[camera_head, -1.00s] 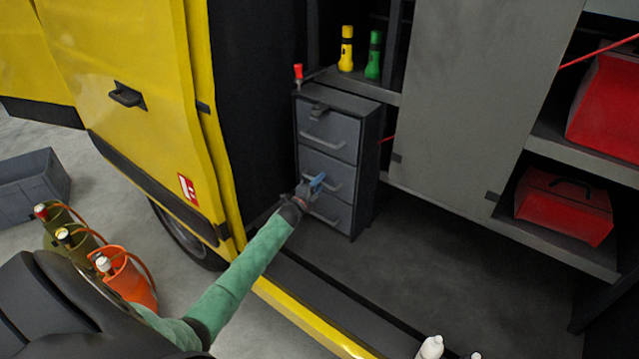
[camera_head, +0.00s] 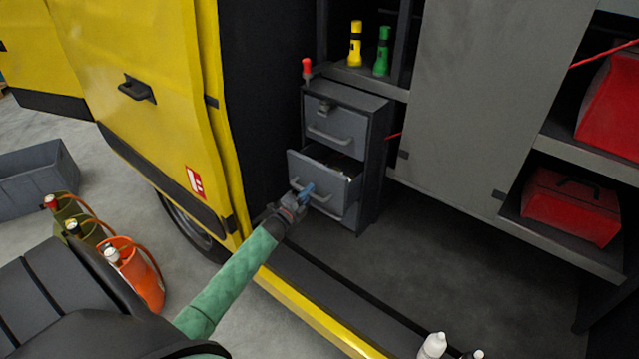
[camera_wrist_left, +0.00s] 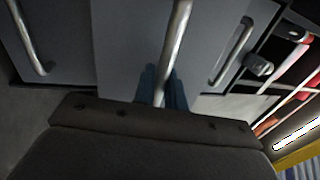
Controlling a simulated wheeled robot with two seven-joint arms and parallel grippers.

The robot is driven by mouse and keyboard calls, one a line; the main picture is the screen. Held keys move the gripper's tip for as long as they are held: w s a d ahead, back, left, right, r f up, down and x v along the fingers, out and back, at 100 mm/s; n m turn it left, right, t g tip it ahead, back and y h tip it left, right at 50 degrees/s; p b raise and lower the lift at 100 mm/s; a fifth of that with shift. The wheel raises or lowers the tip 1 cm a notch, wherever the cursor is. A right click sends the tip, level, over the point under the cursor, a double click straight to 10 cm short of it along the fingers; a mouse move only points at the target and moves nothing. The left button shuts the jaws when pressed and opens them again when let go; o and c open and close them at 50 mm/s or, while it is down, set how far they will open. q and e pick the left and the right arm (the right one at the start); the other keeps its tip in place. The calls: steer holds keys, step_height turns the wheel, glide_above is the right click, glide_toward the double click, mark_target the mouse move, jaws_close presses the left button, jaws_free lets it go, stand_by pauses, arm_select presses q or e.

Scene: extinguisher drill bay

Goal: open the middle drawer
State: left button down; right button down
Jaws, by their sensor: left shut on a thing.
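The grey drawer unit stands in the van in the head view. Its middle drawer (camera_head: 325,177) is pulled partly out, and its inside shows at the top. The top drawer (camera_head: 335,128) and the bottom drawer (camera_head: 350,214) are closed. My left gripper (camera_head: 305,192) is at the front of the middle drawer with its blue fingertips shut on the handle. In the left wrist view the middle drawer's handle (camera_wrist_left: 176,50) runs down between the blue fingertips (camera_wrist_left: 162,92). My right gripper is not in view.
A yellow van door (camera_head: 160,90) is at the left. A yellow flashlight (camera_head: 355,45) and a green flashlight (camera_head: 382,52) stand on the shelf above. Red cases (camera_head: 570,207) sit on the right shelves. Extinguishers (camera_head: 135,275) are near my body. The van floor right of the drawers is clear.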

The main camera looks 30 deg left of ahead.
arm_select(q)
steer(key=r+v, duration=0.2)
steer(key=v, duration=1.1)
steer(key=shift+s+r, duration=0.2)
steer(key=shift+s, duration=0.35)
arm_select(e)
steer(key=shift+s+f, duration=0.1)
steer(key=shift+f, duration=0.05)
arm_select(q)
steer(key=c, duration=1.5)
jaws_free()
steer(key=shift+c, duration=0.2)
steer(key=shift+a, duration=0.1)
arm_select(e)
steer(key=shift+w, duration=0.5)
